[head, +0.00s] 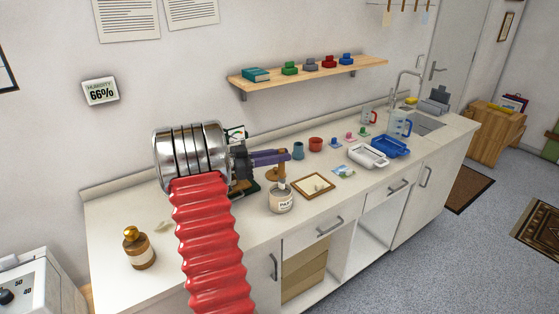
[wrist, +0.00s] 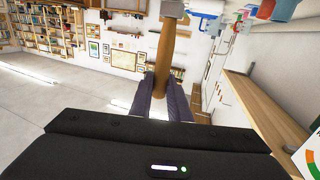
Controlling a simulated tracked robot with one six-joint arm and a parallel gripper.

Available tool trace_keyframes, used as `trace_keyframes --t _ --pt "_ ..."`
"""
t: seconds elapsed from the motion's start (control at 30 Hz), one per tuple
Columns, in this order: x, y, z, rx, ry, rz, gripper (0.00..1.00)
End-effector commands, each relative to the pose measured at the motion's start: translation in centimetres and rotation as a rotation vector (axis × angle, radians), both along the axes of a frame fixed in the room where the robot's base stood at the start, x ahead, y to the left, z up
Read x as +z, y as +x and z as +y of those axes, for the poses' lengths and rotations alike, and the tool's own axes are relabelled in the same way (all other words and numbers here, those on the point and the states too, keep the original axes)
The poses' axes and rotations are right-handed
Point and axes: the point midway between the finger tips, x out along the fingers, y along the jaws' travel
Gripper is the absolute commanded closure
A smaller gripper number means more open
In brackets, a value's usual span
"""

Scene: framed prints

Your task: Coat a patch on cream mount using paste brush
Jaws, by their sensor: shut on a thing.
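My gripper (head: 284,155) has purple fingers and is shut on the paste brush (head: 275,173). The brush has a brown handle and hangs down from the fingers. In the wrist view the brush handle (wrist: 164,58) stands between the purple fingers (wrist: 160,104), with a grey ferrule at its far end. The paste jar (head: 281,203) stands right below the brush; whether the bristles are inside its mouth or just above it, I cannot tell. The cream mount (head: 313,186) lies flat on the counter in a wooden frame, just right of the jar.
A teal cup (head: 298,150) and a red cup (head: 315,144) stand behind the frame. A white tray (head: 368,156) and a blue tray (head: 390,146) lie to the right. A brown bottle (head: 139,250) stands at the left. The wooden shelf (head: 310,74) hangs above.

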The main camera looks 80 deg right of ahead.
Motion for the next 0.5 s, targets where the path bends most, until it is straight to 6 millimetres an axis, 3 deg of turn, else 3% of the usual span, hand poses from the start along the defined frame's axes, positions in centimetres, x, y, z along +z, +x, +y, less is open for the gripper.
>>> trace_keyframes --t 0.5 --pt "2.8 0.0 0.0 0.000 -0.001 -0.001 1.00"
